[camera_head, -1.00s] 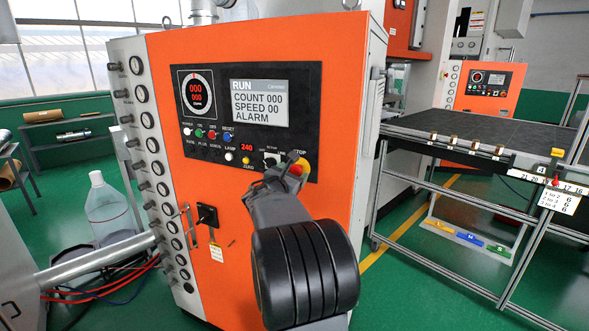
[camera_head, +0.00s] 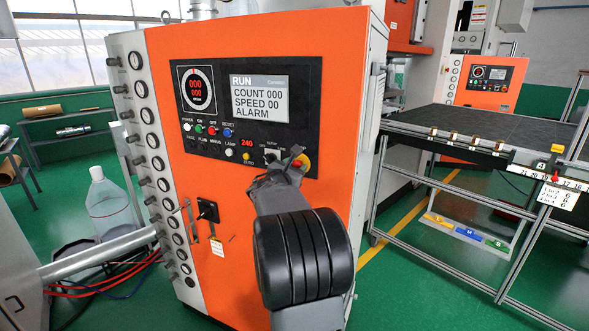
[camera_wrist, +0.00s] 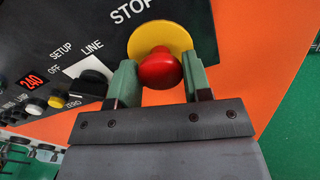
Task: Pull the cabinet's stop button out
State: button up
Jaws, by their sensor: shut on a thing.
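The stop button is a red knob (camera_wrist: 158,68) on a round yellow plate (camera_wrist: 160,34) under the word STOP in the wrist view. In the head view the red knob (camera_head: 297,164) shows at the lower right of the cabinet's black panel, partly covered by my gripper (camera_head: 290,168). In the wrist view the green fingers of my gripper (camera_wrist: 164,80) stand on the left and right of the knob. They are shut on it. The orange cabinet (camera_head: 275,210) stands upright, and its screen (camera_head: 260,98) reads RUN, COUNT 000, SPEED 00, ALARM.
A black selector knob (camera_wrist: 90,82) marked OFF, SETUP and LINE sits close left of my left finger. A black handle (camera_head: 207,211) juts from the cabinet's lower front. A dark-topped table (camera_head: 470,122) stands to the right.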

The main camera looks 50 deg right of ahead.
jog(key=c, duration=0.5)
jog(key=shift+s+a+b, duration=0.25)
jog(key=shift+a+b, duration=0.4)
jog(key=shift+b, duration=0.2)
jog(key=o, duration=1.3)
jog(key=shift+a, duration=0.1)
jog(key=b+v, duration=0.3)
jog(key=v, duration=1)
jog(key=shift+s+a+b, duration=0.15)
jog(key=shift+a+b, duration=0.2)
